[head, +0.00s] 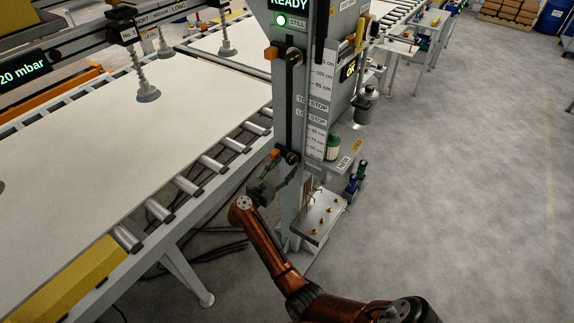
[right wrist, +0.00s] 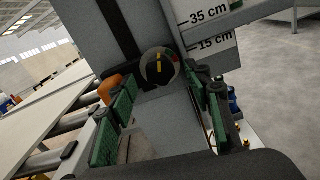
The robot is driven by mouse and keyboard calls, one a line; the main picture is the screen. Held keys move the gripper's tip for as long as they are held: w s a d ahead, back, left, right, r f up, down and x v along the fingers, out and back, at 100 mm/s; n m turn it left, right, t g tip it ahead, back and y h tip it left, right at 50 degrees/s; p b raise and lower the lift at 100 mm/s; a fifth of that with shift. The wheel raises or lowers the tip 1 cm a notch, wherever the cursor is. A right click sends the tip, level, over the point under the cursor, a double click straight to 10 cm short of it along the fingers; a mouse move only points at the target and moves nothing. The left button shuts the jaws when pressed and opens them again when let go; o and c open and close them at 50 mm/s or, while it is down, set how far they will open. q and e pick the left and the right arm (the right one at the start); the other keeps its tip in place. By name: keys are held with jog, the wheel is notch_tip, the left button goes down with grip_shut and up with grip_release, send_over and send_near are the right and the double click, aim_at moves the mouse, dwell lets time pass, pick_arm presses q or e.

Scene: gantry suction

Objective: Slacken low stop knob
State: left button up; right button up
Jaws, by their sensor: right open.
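The low stop knob (head: 292,158) is a dark round knob on the grey column, below the "LOW STOP" label. In the right wrist view the knob (right wrist: 159,68) is black with a yellow mark on its face. An orange block (head: 276,153) sits to its left. My right gripper (head: 281,178) is just below the knob in the head view. In the wrist view its green-padded fingers (right wrist: 164,88) are spread open, with the knob beyond and between their tips. I cannot tell whether they touch it. My left gripper is out of view.
The upper stop knob (head: 294,57) is higher on the column (head: 284,215). A small tray (head: 318,217) with yellow-tipped pieces juts out below. A roller conveyor (head: 187,186) with a large white panel (head: 110,135) lies left. Open floor (head: 450,200) lies right.

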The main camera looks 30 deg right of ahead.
jog(key=shift+x, duration=0.85)
jog(key=shift+c, duration=0.2)
jog(key=c, duration=1.1)
